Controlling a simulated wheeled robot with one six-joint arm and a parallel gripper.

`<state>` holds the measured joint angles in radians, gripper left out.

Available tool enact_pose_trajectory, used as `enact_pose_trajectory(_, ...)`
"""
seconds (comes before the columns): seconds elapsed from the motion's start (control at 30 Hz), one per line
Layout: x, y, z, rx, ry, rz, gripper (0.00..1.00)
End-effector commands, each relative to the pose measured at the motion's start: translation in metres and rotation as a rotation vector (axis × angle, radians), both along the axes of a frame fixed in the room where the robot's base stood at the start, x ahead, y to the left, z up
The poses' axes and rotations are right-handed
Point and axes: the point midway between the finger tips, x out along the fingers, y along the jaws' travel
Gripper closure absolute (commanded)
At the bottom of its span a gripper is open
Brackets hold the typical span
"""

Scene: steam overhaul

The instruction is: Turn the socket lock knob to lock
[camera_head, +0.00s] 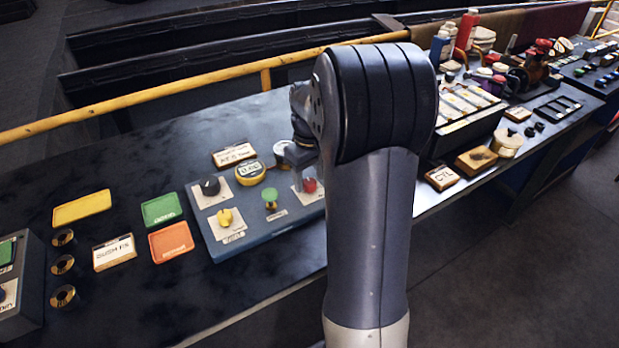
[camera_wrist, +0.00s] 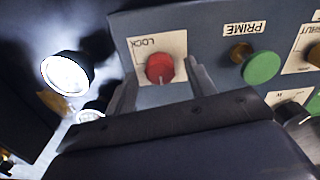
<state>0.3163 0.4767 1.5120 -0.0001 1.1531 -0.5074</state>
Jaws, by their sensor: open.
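The socket lock knob is a round red knob (camera_wrist: 160,68) on a pale plate marked LOCK (camera_wrist: 150,47), which appears upside down in the wrist view. In the head view the red knob (camera_head: 309,185) is at the right end of the blue-grey control box (camera_head: 266,230), partly hidden by my arm. My gripper (camera_wrist: 162,74) is open, with one finger on each side of the knob. In the head view my gripper (camera_head: 299,157) is above the knob. Gaps show beside the knob, and I cannot tell whether either finger touches it. The knob's set position is unclear.
A green PRIME button (camera_head: 270,198), a yellow knob (camera_head: 226,217), a black knob (camera_head: 210,185) and a round gauge (camera_head: 250,172) are on the same box. Coloured trays (camera_head: 162,209) lie left. A yellow rail (camera_head: 150,95) runs behind the bench.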

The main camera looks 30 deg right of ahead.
Motion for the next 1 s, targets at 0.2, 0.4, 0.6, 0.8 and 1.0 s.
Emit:
enact_pose_trajectory(0.2, -0.0003, 0.0001, -0.0087, 0.000, 0.000, 0.000, 0.48)
enact_pose_trajectory(0.4, -0.0002, 0.0002, -0.0086, 0.000, 0.000, 0.000, 0.48)
enact_pose_trajectory(0.6, -0.0002, 0.0002, -0.0084, 0.000, 0.000, 0.000, 0.65)
enact_pose_trajectory(0.8, -0.0002, 0.0002, -0.0083, 0.000, 0.000, 0.000, 0.81)
enact_pose_trajectory(1.0, -0.0002, 0.0002, -0.0082, 0.000, 0.000, -0.001, 0.92)
